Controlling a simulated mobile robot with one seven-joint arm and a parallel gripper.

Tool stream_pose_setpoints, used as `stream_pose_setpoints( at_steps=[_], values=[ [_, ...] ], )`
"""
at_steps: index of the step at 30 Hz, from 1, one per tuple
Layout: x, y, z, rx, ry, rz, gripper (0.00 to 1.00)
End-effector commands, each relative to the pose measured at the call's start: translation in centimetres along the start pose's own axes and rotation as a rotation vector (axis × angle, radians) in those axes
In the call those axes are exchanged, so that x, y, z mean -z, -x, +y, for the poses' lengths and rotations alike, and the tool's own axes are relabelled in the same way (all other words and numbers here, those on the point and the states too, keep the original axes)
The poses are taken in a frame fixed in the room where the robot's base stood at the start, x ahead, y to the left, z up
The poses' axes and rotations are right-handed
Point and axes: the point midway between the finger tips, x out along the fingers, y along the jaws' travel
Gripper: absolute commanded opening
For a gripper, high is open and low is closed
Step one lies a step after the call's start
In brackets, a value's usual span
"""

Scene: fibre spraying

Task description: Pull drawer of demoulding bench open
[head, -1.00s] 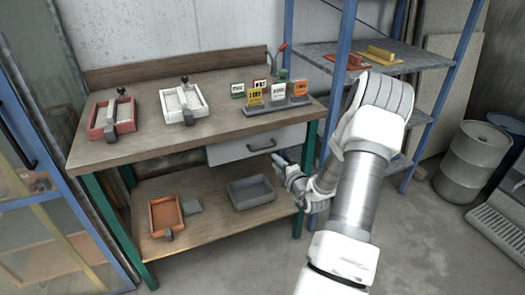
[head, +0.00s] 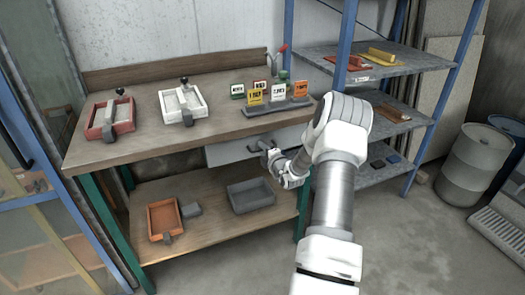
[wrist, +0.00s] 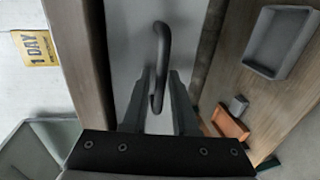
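The demoulding bench (head: 150,150) has a wooden top and green legs. Its pale grey drawer (head: 228,151) sits under the top at the right and looks closed. My gripper (head: 268,150) is at the drawer front and hides part of the dark bow handle. In the wrist view, the handle (wrist: 163,45) stands out from the drawer front (wrist: 130,40). My gripper (wrist: 159,82) is open, with one finger on each side of the handle's near end. A gap shows between the fingers and the bar; contact cannot be told.
On the bench top stand a red-rimmed mould (head: 108,118), a white mould (head: 181,104) and a card rack (head: 276,106). The lower shelf holds an orange tray (head: 163,220) and a grey tray (head: 250,195). A blue-framed shelf unit (head: 345,60) stands close at right.

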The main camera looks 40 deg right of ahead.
Motion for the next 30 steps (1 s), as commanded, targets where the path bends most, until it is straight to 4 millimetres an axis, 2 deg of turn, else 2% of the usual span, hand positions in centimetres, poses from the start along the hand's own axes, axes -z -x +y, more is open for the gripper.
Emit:
stream_pose_setpoints(
  at_steps=[3, 7, 8, 30],
  values=[
    [0.00, 0.02, 0.00, 0.000, 0.000, 0.000, 0.27],
    [-0.01, 0.03, 0.01, 0.000, 0.001, 0.000, 0.03],
    [-0.01, 0.03, 0.02, 0.000, 0.001, 0.000, 0.00],
    [-0.04, 0.04, 0.08, -0.002, 0.001, 0.000, 0.00]
  ],
)
